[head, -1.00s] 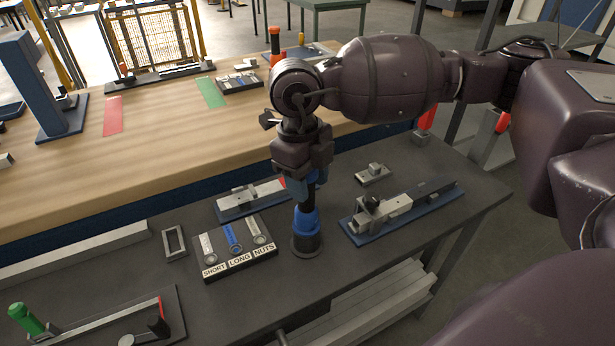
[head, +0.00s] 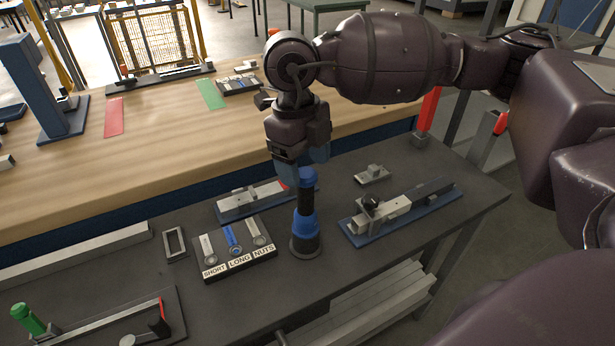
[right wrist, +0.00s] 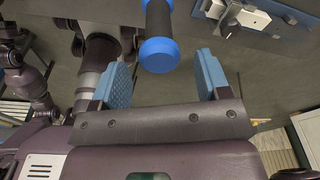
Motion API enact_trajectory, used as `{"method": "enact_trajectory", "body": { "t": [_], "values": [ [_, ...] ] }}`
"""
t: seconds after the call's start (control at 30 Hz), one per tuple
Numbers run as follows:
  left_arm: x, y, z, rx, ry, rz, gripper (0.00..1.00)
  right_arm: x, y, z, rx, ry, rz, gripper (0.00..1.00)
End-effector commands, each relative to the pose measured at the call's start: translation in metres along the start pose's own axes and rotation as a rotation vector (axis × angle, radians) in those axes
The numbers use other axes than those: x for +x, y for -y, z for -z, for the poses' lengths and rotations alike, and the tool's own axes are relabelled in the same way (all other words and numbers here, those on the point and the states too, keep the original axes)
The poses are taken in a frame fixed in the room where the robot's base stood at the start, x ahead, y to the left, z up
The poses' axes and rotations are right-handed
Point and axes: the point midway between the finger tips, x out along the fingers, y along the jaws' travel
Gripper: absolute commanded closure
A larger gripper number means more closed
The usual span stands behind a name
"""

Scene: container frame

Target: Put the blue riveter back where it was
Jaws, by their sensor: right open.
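The blue riveter (head: 304,222), blue and black, stands upright in a round dark holder (head: 305,251) on the dark bench. My right gripper (head: 303,164) is just above the riveter's top, open and empty, with its blue fingers pointing down. In the right wrist view, the riveter's blue end (right wrist: 159,54) lies beyond the two spread fingers (right wrist: 163,82) and appears apart from them. My left gripper is not in view.
A labelled parts tray (head: 236,262) stands just left of the holder. A blue-based fixture (head: 402,212) is to the right, and another (head: 246,202) is behind. A green-handled tool (head: 28,318) is at front left. The wooden table (head: 170,150) behind has free room.

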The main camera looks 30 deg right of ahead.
Motion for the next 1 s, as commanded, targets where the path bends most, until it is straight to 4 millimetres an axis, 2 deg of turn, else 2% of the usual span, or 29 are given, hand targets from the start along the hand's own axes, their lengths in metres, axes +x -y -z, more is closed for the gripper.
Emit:
{"method": "enact_trajectory", "body": {
  "t": [0.03,0.2,0.4,0.6,1.0],
  "values": [
    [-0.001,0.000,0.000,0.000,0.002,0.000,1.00,-0.013,0.000,0.000,0.001,0.004,0.001,0.31],
    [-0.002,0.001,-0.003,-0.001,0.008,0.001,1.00,-0.045,0.000,0.000,0.000,0.004,0.001,0.31],
    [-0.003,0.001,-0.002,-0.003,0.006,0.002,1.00,-0.072,0.000,0.000,0.000,0.001,0.000,0.31],
    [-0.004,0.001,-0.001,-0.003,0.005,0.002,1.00,-0.083,0.000,0.000,0.000,0.000,0.000,0.31],
    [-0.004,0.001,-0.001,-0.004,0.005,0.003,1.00,-0.083,0.000,0.000,0.000,0.000,0.000,0.31]
  ]
}}
